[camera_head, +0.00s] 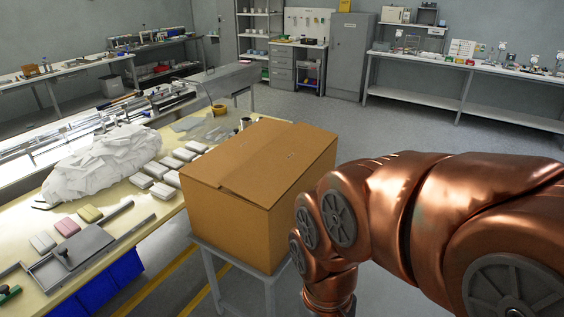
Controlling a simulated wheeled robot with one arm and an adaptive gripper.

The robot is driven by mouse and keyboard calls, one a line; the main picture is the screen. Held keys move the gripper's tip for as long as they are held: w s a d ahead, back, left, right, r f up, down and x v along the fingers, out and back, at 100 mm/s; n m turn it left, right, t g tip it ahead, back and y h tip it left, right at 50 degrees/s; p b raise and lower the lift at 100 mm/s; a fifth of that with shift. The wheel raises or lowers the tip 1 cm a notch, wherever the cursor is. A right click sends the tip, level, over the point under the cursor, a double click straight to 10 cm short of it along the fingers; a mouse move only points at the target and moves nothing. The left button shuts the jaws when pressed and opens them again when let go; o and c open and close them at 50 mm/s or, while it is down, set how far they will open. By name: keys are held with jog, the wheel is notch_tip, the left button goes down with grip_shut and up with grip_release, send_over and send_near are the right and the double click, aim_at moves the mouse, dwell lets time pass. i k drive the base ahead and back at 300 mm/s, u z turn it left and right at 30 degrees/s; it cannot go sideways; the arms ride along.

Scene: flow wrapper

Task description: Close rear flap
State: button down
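A brown cardboard box (225,212) stands upright on a small grey stand (240,262) in the middle of the view. Its top flaps (262,152) lie nearly flat over the opening, with an uneven seam near the front edge. I cannot tell which flap is the rear one or whether it lies fully down. My copper arm reaches in from the right and bends down in front of the box's right side, hiding part of it. My gripper is out of view, below the picture's bottom edge or behind the arm.
Left of the box, a yellow-topped table (150,205) holds a crumpled white heap (100,165), several white packs (163,190) and a grey tray (80,252). A long metal machine (165,100) runs behind. Open floor (340,125) lies behind the box.

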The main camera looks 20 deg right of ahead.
aim_at(266, 177)
jog(key=u, duration=0.8)
jog(key=i, duration=0.9)
jog(key=z, duration=0.55)
jog(key=i, duration=0.55)
jog(key=z, duration=0.45)
